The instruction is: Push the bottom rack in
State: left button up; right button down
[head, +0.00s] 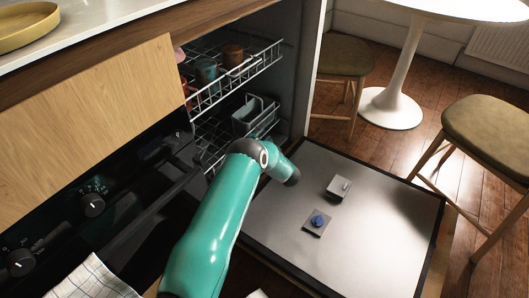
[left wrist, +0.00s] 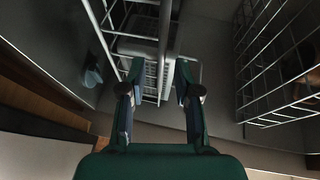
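The dishwasher stands open, its door (head: 345,235) folded down flat. The bottom rack (head: 212,140) is a wire rack low in the cavity, with a grey basket (head: 255,117) in it. My teal arm reaches over the door's left side and covers part of the opening; its gripper cannot be made out in the head view. In the left wrist view, my left gripper (left wrist: 157,95) has its two fingers apart, with wire rack and a grey basket (left wrist: 138,45) beyond them. Whether the fingers touch the rack is unclear. My right gripper is not in view.
The upper wire rack (head: 238,72) holds several cups and sticks out above the bottom rack. More wire rack (left wrist: 275,65) shows at the right of the left wrist view. A stool (head: 490,135) and a white table (head: 392,105) stand beyond the door.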

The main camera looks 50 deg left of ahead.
pick_arm(q)
jog(key=v, duration=0.8)
jog(key=shift+d, duration=0.3)
